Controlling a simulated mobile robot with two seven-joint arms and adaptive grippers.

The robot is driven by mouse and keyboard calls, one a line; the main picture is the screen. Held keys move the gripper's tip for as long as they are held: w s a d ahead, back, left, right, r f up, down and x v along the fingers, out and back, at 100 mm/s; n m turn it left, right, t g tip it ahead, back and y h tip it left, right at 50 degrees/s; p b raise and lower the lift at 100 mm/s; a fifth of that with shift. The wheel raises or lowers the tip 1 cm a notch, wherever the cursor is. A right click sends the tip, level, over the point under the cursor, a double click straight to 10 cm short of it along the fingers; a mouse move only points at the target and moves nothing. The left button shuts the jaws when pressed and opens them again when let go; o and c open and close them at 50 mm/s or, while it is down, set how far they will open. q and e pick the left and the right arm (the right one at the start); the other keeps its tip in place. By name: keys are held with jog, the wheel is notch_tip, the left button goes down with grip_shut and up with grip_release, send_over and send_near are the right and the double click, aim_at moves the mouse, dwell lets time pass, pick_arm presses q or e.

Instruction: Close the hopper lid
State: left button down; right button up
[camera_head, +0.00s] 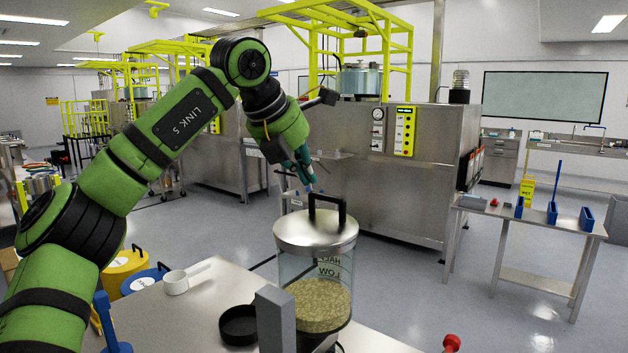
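The hopper (320,301) is a clear cylinder with level markings, part filled with tan granules, at the near table's right side. Its round metal lid (300,237) lies across the top, looking about level. I cannot tell whether it is fully seated. A black handle (327,200) stands up from the lid. My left gripper (304,182) points down just behind and left of the handle in the picture, with its teal fingers near the handle's top. It does not appear to hold the handle. The finger gap is too small to judge. My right gripper is out of view.
On the metal table (213,300) are a white scoop (177,283) and a black round cup (239,325). A grey upright block (275,320) stands in front of the hopper. Yellow (122,268) and blue-lidded drums are at the left. A side table (530,222) is at the right; floor between is clear.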

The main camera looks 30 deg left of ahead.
aim_at(320, 198)
pick_arm(q)
jog(key=p+x, duration=0.1)
jog(key=x, duration=0.2)
jog(key=shift+w+d+f, duration=0.1)
jog(key=shift+d, duration=0.1)
jog(key=shift+w+a+f, duration=0.1)
jog(key=shift+f, duration=0.1)
jog(key=shift+b+x, duration=0.35)
jog(key=shift+x, duration=0.55)
jog(key=shift+s, duration=0.3)
